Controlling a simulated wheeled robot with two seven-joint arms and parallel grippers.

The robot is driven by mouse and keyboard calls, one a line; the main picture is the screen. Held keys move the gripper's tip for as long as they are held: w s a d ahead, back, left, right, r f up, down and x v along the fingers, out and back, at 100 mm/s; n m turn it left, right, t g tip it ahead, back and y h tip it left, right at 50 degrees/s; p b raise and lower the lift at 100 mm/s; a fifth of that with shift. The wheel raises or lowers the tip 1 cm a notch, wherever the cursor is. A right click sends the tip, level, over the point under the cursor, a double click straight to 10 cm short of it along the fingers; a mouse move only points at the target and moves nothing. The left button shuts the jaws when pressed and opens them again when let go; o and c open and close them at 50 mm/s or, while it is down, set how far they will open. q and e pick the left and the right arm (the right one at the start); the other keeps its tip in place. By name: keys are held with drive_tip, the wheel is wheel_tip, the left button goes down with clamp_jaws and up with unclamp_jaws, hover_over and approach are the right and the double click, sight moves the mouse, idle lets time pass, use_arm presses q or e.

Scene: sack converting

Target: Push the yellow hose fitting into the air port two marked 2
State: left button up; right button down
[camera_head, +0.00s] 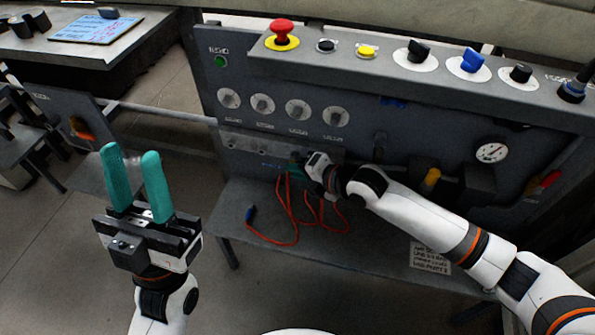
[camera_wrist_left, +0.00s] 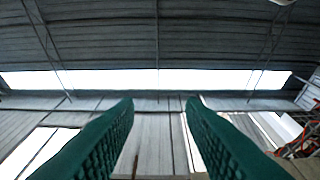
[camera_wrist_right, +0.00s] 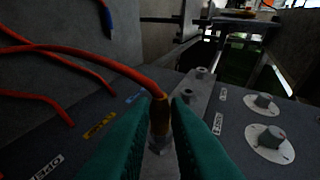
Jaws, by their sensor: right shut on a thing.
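My right gripper (camera_head: 297,166) is at the metal port strip (camera_head: 245,145) on the panel front. In the right wrist view, its green fingers (camera_wrist_right: 164,110) are shut on the yellow hose fitting (camera_wrist_right: 160,112), which has a red hose (camera_wrist_right: 120,66) on its upper end. The fitting stands over a metal port (camera_wrist_right: 160,145) between the fingers; I cannot tell whether it is seated. The port's number is not readable. In the head view the gripper hides the fitting. My left gripper (camera_head: 130,156) is open and empty, raised left of the panel.
A second hose end with a blue fitting (camera_head: 250,214) lies on the grey shelf (camera_head: 225,200) below the panel. Red hose loops (camera_head: 296,225) hang there. Two further ports (camera_wrist_right: 190,96) stand on the strip. Round knobs (camera_head: 263,104) and a gauge (camera_head: 491,152) are nearby.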

drive_tip(key=c, duration=1.3)
unclamp_jaws()
drive_tip(key=shift+d, duration=0.1)
